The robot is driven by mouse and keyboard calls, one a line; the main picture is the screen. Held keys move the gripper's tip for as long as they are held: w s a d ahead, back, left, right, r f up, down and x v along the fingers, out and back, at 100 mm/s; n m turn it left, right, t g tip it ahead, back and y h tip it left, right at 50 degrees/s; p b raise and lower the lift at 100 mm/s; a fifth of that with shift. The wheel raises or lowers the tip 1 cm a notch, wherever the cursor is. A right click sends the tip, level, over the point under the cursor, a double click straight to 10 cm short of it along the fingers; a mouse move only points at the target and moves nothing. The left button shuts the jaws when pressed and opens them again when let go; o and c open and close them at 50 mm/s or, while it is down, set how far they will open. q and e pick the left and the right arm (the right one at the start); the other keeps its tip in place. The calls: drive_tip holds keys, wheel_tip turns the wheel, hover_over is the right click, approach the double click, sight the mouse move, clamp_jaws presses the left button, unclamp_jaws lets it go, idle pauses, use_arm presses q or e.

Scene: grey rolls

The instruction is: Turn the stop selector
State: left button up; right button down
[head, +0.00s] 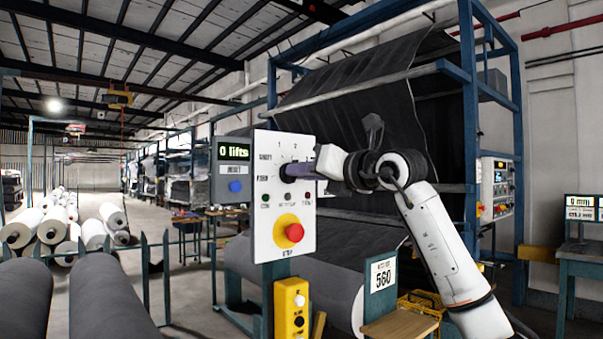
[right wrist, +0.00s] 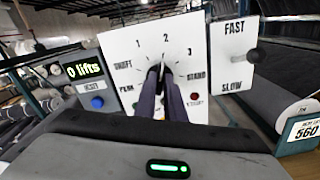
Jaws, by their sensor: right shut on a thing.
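The white control panel (head: 268,225) stands on a post in the middle of the head view. It carries a dial with marks 1, 2 and 3, plus word labels that are hard to read. My right gripper (head: 290,171) comes in from the right and its fingers meet the panel at the dial. In the right wrist view both fingers (right wrist: 163,78) are shut on the selector knob (right wrist: 163,62), whose pale tip shows between them, just below the mark 2. Most of the knob is hidden by the fingers. My left gripper is not in view.
A red button on a yellow disc (head: 289,233) sits below the dial. A grey box (head: 231,184) left of the panel reads "0 lifts" and has a blue button. A FAST/SLOW plate (right wrist: 233,58) is at right.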

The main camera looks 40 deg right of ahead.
idle(0.4)
drive_tip(key=c, duration=1.8)
unclamp_jaws()
drive_tip(key=shift+c, duration=0.2)
drive_tip(key=s+b, duration=0.3)
drive_tip(key=s, duration=0.7)
drive_tip(key=shift+s+d, duration=0.2)
drive_tip(key=shift+d, duration=0.2)
